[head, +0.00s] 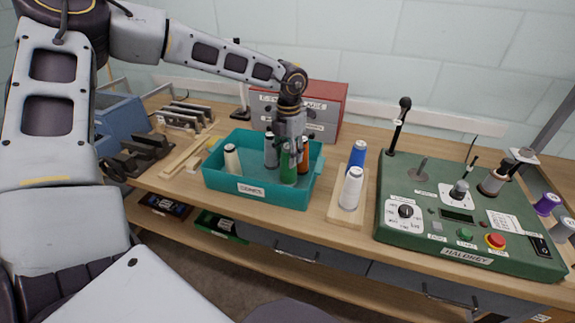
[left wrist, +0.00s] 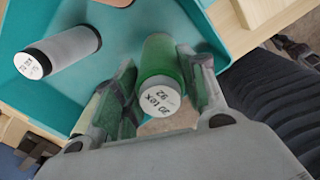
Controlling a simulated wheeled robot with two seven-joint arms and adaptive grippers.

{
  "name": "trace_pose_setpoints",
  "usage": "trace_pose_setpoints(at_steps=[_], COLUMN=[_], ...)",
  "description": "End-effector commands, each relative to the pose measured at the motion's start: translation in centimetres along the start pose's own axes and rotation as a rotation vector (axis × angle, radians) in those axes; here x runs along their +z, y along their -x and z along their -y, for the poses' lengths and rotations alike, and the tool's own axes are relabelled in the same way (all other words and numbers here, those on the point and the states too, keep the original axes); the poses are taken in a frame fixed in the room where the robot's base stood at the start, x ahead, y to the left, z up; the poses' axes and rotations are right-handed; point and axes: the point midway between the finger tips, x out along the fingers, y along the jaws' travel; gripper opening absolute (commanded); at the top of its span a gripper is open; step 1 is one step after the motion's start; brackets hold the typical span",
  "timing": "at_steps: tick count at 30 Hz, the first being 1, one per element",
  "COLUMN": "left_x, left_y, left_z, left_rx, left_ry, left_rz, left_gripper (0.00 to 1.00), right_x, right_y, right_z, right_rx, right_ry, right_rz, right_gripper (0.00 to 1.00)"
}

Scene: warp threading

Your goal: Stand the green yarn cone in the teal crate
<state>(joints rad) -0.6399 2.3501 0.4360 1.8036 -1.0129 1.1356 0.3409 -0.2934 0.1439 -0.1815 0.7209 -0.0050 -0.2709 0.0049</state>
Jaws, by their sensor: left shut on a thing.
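The green yarn cone (head: 288,168) is upright within the teal crate (head: 217,188), near its front right. My left gripper (head: 289,147) reaches down from above and is shut on the cone near its top. In the left wrist view the cone (left wrist: 160,75) sits between the two fingers (left wrist: 165,95), its white labelled end facing the camera. I cannot tell whether its base touches the crate floor. My right gripper is not in view.
The crate also holds a cream cone (head: 232,160), a grey cone (head: 271,150) and an orange cone (head: 304,158), the last two close to my gripper. White (head: 351,188) and blue (head: 357,157) cones stand on a board to the right. A green control box (head: 460,222) is farther right.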

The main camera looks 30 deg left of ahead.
Motion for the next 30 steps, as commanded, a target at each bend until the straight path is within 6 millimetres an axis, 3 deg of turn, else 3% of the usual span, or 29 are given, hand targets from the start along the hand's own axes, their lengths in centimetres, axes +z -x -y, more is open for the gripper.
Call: trace_pose_setpoints(at_steps=[14,30], left_x=[0.0,0.0], left_y=[-0.7,-4.3], left_z=[0.0,0.0], left_rx=[0.0,0.0], left_ry=[0.0,-0.001], left_rz=[0.001,0.001], left_gripper=[0.24,0.24], right_x=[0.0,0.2], right_y=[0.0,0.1], right_z=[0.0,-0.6], right_rx=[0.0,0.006], right_ry=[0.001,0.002], right_rz=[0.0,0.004], right_gripper=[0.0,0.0])
